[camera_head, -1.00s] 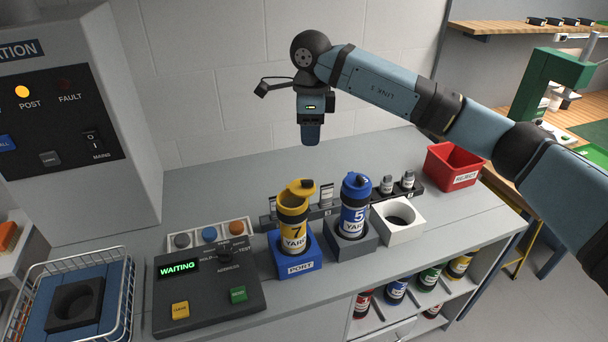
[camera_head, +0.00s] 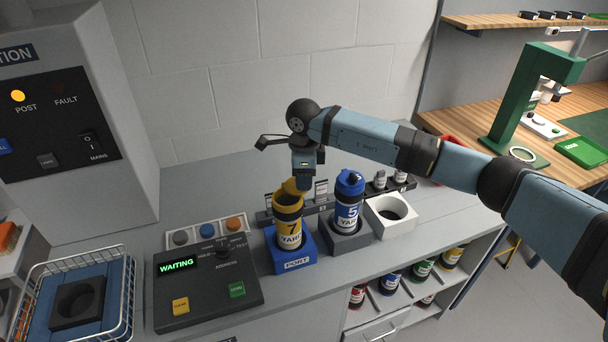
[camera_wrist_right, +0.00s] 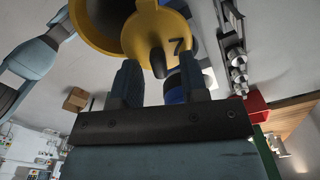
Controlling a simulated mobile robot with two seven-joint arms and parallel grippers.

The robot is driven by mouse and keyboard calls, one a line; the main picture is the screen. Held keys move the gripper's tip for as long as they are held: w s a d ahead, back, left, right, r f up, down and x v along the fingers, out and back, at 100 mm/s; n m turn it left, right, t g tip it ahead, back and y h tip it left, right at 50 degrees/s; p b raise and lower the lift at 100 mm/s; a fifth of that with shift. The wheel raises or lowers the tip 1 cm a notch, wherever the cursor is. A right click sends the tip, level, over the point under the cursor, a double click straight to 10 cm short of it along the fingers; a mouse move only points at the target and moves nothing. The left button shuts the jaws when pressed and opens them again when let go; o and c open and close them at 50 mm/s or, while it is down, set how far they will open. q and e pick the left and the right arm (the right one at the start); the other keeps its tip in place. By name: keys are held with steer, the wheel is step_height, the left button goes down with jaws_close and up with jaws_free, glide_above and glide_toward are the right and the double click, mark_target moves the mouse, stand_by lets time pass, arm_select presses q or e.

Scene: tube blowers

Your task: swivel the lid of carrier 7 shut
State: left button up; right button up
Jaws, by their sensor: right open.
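Carrier 7 (camera_head: 289,229) is a yellow canister with a white band, upright in the blue PORT block (camera_head: 294,258). Its yellow lid (camera_head: 292,187) is swung aside. In the right wrist view the lid (camera_wrist_right: 150,32), marked 7, only partly overlaps the dark open mouth (camera_wrist_right: 97,14). A dark peg (camera_wrist_right: 157,62) stands on the lid. My right gripper (camera_head: 304,186) is right at the lid, pointing down. In the wrist view its open fingers (camera_wrist_right: 158,80) stand on either side of the peg, with visible gaps. My left gripper is not in view.
Blue carrier 5 (camera_head: 347,208) stands close to the right in a grey block (camera_head: 348,240). A control box reading WAITING (camera_head: 208,283) lies left. A rack with small cylinders (camera_head: 380,182) is behind.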

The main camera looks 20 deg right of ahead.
mark_target(300, 193)
steer(key=shift+c, duration=0.2)
jaws_close()
steer(key=shift+s+m, duration=0.1)
steer(key=shift+m, duration=0.2)
steer(key=m+b, duration=0.1)
steer(key=s+m+b, duration=0.1)
steer(key=shift+a+f+m, duration=0.1)
steer(key=shift+a+m, duration=0.25)
steer(key=shift+m, duration=0.05)
steer(key=m, duration=0.1)
steer(key=s+a+m+b, duration=0.1)
steer(key=m, duration=0.1)
steer(key=shift+s+a, duration=0.1)
steer(key=shift+s, duration=0.1)
steer(key=m+b, duration=0.1)
steer(key=m, duration=0.1)
steer(key=a+m+b, duration=0.1)
steer(key=m, duration=0.1)
steer(key=shift+s+a, duration=0.2)
steer(key=shift+s, duration=0.15)
steer(key=shift+s+a+m+b, duration=0.1)
steer(key=shift+a+m+b, duration=0.25)
steer(key=shift+m, duration=0.55)
steer(key=shift+s+a+m+b, duration=0.15)
steer(key=shift+a+m, duration=0.3)
steer(key=shift+m, duration=0.45)
steer(key=shift+w, duration=0.1)
